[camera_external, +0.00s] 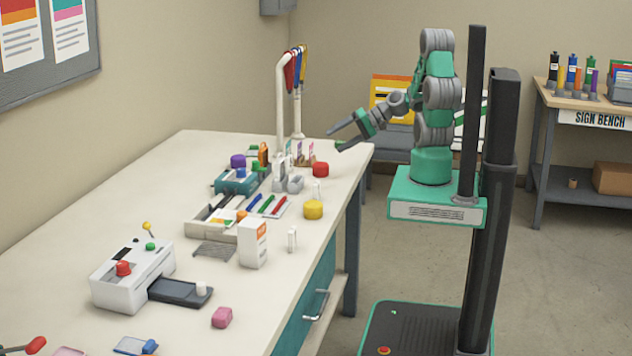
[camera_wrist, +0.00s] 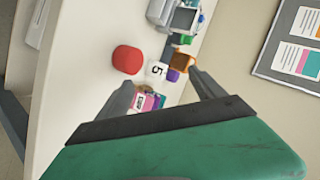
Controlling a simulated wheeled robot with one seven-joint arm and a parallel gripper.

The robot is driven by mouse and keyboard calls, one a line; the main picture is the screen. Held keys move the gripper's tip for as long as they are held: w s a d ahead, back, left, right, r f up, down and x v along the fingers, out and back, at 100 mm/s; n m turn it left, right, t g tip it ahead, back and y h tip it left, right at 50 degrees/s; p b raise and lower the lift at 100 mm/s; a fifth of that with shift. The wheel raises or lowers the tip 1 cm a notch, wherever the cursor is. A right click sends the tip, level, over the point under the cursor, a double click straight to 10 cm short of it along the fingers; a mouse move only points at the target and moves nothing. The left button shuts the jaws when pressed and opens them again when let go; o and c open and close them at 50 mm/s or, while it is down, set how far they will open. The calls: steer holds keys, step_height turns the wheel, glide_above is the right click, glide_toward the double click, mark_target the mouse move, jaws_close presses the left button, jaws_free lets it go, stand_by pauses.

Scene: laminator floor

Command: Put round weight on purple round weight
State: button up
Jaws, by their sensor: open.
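A purple round weight (camera_external: 238,161) sits toward the back left of the bench, by a teal device. A red round weight (camera_external: 320,169) stands near the bench's right edge, and a yellow round weight (camera_external: 313,209) stands nearer the camera. My gripper (camera_external: 335,140) is open and empty, above the bench's far right corner, up and right of the red weight. In the wrist view, the red weight (camera_wrist: 127,59) lies beyond the left finger of my gripper (camera_wrist: 162,78), outside the jaws. A small purple patch there is too partly hidden to identify.
A white stand with hanging lanyards (camera_external: 284,90) rises behind the weights. A teal device (camera_external: 236,181), an organizer tray (camera_external: 215,220), a white box (camera_external: 253,244) and a laminator (camera_external: 125,275) crowd the bench.

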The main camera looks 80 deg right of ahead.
steer(key=m+g+y, duration=0.1)
steer(key=m+g, duration=0.1)
steer(key=m, duration=0.4)
steer(key=m+g, duration=0.3)
steer(key=m, duration=0.9)
glide_toward(321, 166)
steer(key=shift+y, duration=0.4)
steer(key=f, duration=0.1)
steer(key=w+d+f, duration=0.2)
steer(key=shift+f+p, duration=0.2)
steer(key=shift+p, duration=0.1)
steer(key=x, duration=0.7)
steer(key=shift+w+a, duration=0.15)
steer(key=shift+a, duration=0.15)
jaws_close()
